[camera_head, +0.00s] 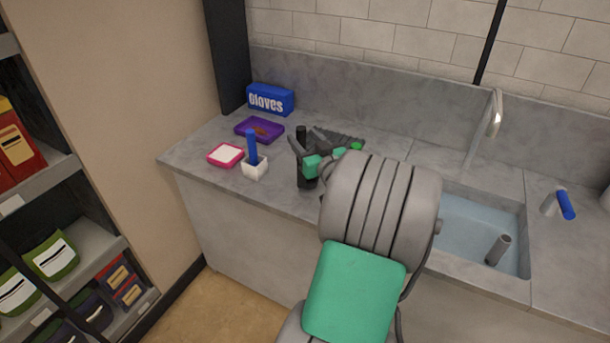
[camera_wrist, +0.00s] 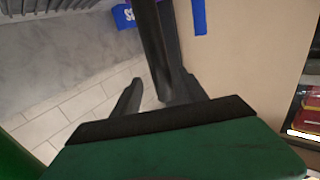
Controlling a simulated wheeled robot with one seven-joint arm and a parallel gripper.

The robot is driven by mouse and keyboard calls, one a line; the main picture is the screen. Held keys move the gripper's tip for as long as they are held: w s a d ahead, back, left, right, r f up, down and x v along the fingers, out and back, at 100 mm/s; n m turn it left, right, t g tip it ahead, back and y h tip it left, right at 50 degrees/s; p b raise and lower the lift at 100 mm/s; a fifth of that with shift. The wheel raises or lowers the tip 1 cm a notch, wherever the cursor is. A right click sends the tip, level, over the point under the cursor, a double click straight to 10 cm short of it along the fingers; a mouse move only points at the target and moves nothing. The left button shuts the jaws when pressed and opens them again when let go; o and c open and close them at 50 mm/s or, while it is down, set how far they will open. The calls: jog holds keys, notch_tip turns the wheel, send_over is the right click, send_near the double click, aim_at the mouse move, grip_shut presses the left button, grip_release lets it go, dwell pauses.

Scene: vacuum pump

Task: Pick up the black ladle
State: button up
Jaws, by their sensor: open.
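A black upright object, which looks like the black ladle (camera_head: 301,132), stands near the counter's front edge, left of the sink in the head view. Its lower part and any holder around it are dark and hard to tell apart. In the wrist view a long dark shaft, likely the ladle's handle (camera_wrist: 152,40), runs down between my fingers. My gripper (camera_head: 297,149) is at the upright object, partly covering it. The gripper also shows in the wrist view (camera_wrist: 160,90), its fingers apart on either side of the shaft. I cannot tell whether either finger touches it.
A white cup (camera_head: 255,168) with a blue-handled item, a pink-rimmed dish (camera_head: 225,155), a purple tray (camera_head: 259,130) and a blue gloves box (camera_head: 270,99) stand to the left. A dark ridged rack (camera_head: 340,140) lies behind my gripper. The sink (camera_head: 470,225) is at right.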

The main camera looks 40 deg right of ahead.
jog(key=p+x, duration=0.1)
jog(key=x, duration=0.3)
jog(key=shift+w+a, duration=0.15)
jog(key=shift+w, duration=0.1)
jog(key=shift+c, duration=0.2)
grip_shut()
dwell(0.8)
